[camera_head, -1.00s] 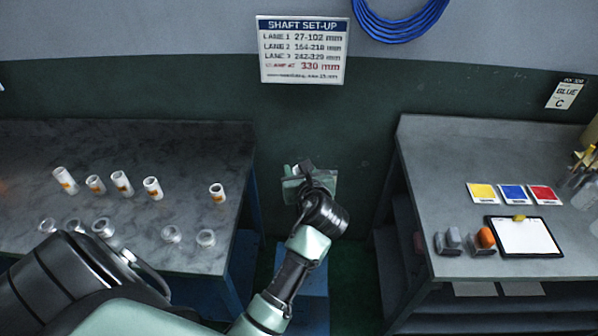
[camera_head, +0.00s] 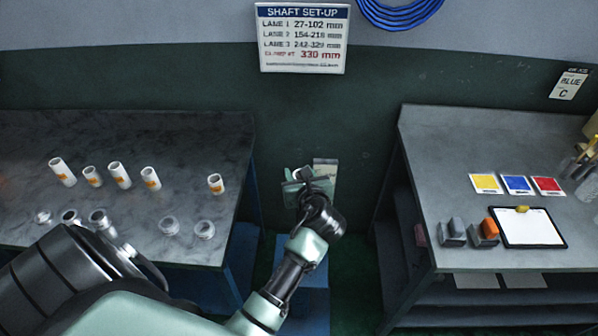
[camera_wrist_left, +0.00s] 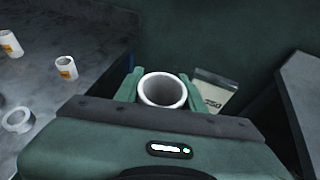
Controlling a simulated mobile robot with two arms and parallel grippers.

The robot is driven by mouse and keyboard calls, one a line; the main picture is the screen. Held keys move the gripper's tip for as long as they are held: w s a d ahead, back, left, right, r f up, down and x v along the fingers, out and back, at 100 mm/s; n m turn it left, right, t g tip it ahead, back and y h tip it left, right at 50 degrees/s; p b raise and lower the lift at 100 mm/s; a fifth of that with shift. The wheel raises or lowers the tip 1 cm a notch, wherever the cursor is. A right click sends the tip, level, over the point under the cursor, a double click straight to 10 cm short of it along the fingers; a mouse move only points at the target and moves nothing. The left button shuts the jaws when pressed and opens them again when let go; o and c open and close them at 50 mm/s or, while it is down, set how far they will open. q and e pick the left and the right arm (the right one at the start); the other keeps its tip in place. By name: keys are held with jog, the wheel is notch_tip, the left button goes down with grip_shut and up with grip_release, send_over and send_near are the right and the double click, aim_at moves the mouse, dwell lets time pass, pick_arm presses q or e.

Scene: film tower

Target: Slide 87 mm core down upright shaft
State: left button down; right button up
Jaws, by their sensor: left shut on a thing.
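My left gripper (camera_head: 306,183) is in the gap between the two benches, pointing away from me. In the left wrist view its two green fingers (camera_wrist_left: 163,88) are shut on a white hollow core (camera_wrist_left: 162,102), one finger on each side. The core's open round end faces the wrist camera, and its bore looks empty and grey. In the head view the core is hard to make out behind my wrist. I cannot make out an upright shaft in either view. My right gripper is not in view.
Several white cores with orange labels (camera_head: 119,175) stand or lean on the left bench (camera_head: 205,135), with several pale rings (camera_head: 204,230) in front. A pale numbered card (camera_wrist_left: 212,90) is just beyond the gripper. The right bench (camera_head: 440,140) holds colour cards and a clipboard (camera_head: 527,229).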

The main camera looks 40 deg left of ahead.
pick_arm(q)
jog(key=shift+f, duration=0.15)
notch_tip(320, 180, down, 32)
jog(key=b, duration=1.8)
jog(key=c, duration=0.8)
grip_release()
jog(key=shift+o, duration=0.2)
jog(key=shift+s+d, duration=0.1)
